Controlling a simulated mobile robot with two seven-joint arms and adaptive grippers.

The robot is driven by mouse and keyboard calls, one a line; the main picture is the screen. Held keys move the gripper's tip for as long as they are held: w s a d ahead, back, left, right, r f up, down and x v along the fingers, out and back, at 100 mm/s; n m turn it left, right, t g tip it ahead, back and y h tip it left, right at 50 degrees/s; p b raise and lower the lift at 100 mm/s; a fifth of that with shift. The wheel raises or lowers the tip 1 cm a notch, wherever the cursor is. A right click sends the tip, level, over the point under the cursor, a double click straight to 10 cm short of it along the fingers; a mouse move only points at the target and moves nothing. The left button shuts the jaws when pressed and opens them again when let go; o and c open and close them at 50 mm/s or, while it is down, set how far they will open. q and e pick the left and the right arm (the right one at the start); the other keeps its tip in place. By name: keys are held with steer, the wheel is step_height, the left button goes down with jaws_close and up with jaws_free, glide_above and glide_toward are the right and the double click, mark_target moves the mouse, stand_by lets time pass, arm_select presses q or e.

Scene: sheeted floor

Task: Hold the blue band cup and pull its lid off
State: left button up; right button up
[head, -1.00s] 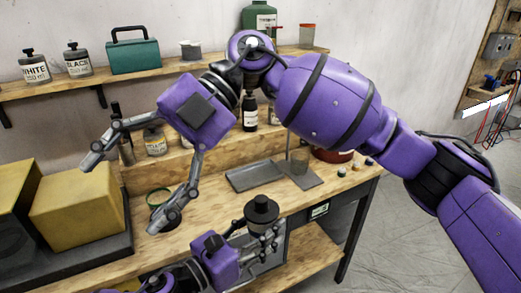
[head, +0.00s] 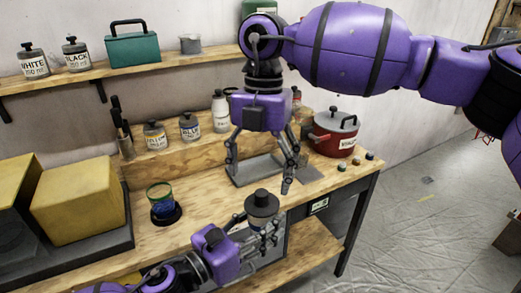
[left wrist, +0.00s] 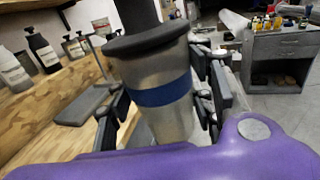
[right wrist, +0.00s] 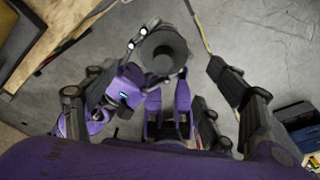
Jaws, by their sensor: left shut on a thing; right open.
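The blue band cup (left wrist: 160,95) is a metal tumbler with a blue stripe. Its dark lid (left wrist: 145,42) with a round knob is seated on top. My left gripper (head: 262,240) is shut around the cup's sides and holds it upright in front of the bench edge. My right gripper (head: 262,175) is open and empty, pointing down, behind and above the lid. In the right wrist view the lid (right wrist: 163,50) lies beyond the open fingers (right wrist: 165,95), apart from them.
A grey tray (head: 238,178) lies on the bench behind the cup. A red pot (head: 333,135) and small caps stand to the right. A green-rimmed cup (head: 161,204) on a black disc and yellow boxes (head: 75,200) are at left. Paint bottles (head: 190,127) line the step.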

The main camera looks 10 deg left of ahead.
mark_target(259, 193)
steer(key=f, duration=0.6)
steer(key=shift+s+a+f, duration=0.15)
steer(key=shift+s+f, duration=0.1)
steer(key=shift+s, duration=0.15)
steer(key=c, duration=1.3)
steer(key=shift+c, duration=0.2)
steer(key=shift+r, duration=0.2)
steer(key=shift+r, duration=0.9)
steer(key=shift+r, duration=0.1)
